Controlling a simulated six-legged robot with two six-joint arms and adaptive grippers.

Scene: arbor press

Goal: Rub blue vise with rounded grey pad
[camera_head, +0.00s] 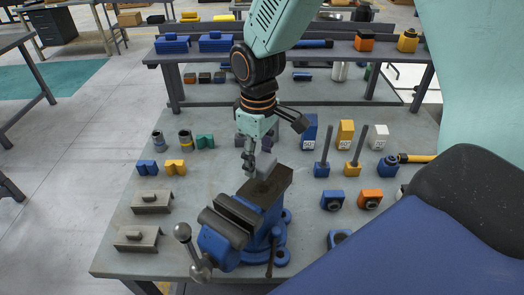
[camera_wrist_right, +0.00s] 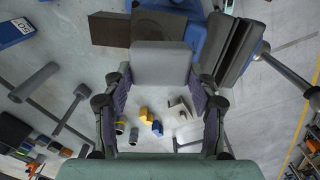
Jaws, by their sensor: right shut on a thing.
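The blue vise (camera_head: 232,232) with dark jaws stands at the front middle of the grey table in the head view. Part of it also shows at the top of the right wrist view (camera_wrist_right: 195,28). My right gripper (camera_head: 250,163) points down just over the back part of the vise. It is shut on the rounded grey pad (camera_wrist_right: 161,64), which sits between its fingertips in the wrist view. In the head view the pad (camera_head: 264,163) is close to the vise's dark top; I cannot tell whether they touch. My left gripper is not in view.
Grey metal blocks (camera_head: 151,202) lie left of the vise on the table (camera_head: 112,262). Small blue and yellow blocks (camera_head: 175,167) and cylinders (camera_head: 185,139) stand behind them. Right of the vise are upright tools (camera_head: 355,150) and a blue block (camera_head: 332,200).

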